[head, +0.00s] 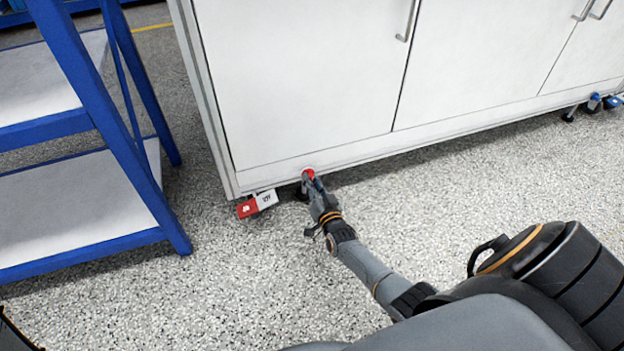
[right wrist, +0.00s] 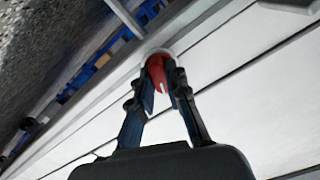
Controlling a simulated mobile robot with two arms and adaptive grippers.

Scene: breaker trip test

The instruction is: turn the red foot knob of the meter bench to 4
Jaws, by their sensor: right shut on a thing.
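The red foot knob (head: 309,173) sits at the bottom edge of the white meter bench (head: 300,90), near its left corner. My right gripper (head: 312,182) reaches it from the front, low over the floor. In the right wrist view the red knob (right wrist: 157,75) is between the fingers of my right gripper (right wrist: 163,88), which is shut on it. A pale mark shows on the knob's face. A red and white tag (head: 257,203) with small dark characters, too small to read, is beside the foot, left of the knob. My left gripper is not in view.
A blue shelf rack (head: 120,120) with pale shelves stands left of the bench. A blue foot knob (head: 594,99) with a blue tag is at the bench's far right. The speckled floor (head: 450,190) in front of the bench is clear apart from my arm.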

